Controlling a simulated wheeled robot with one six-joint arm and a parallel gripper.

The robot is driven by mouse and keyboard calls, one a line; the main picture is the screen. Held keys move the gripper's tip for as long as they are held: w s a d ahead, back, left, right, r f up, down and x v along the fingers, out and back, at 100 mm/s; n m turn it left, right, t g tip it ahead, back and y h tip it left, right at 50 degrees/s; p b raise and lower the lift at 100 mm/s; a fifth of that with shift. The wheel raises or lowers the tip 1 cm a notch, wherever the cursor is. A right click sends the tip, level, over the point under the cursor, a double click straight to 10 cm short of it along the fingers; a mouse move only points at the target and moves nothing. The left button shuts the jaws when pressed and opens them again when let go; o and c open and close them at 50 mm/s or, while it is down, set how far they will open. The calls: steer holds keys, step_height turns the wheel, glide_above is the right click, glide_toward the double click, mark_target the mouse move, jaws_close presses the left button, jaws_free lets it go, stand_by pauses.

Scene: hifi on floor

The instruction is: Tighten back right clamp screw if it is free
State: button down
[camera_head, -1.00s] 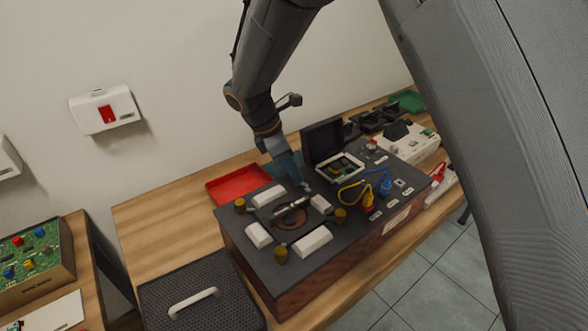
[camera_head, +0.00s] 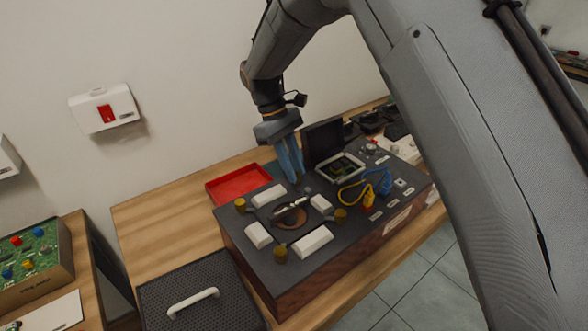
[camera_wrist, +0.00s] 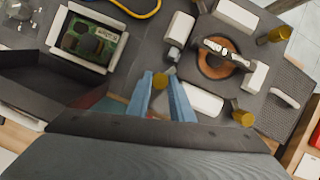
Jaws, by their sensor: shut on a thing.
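The black-topped fixture box (camera_head: 268,268) stands on the wooden bench, with white blocks around a round copper-coloured recess (camera_wrist: 214,60) that holds a metal bar (camera_head: 291,207). My gripper (camera_wrist: 160,82) has its blue fingers pointing down at the back of the box. In the wrist view its fingertips are shut on a brass clamp screw (camera_wrist: 160,79), which looks like the back right one. In the head view the fingers hide that screw. The other brass screws show at the left (camera_head: 239,205), front (camera_head: 280,254) and right (camera_head: 340,215) of the recess.
An open-lidded case with a green circuit board (camera_head: 343,166) stands close to the right of my gripper. Yellow and blue cables (camera_head: 366,186) loop beside it. A red tray (camera_head: 238,184) lies behind the box. A black perforated case (camera_head: 200,300) with a white handle stands at the front left.

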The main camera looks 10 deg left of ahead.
steer(key=shift+m+g+y, duration=0.3)
steer(key=shift+m+g, duration=0.2)
steer(key=shift+m, duration=1)
steer(key=c, duration=1.6)
jaws_free()
steer(key=shift+o, duration=0.2)
steer(key=shift+w+r, duration=0.1)
steer(key=b+v, duration=0.3)
steer(key=v, duration=0.4)
steer(key=shift+r, duration=0.3)
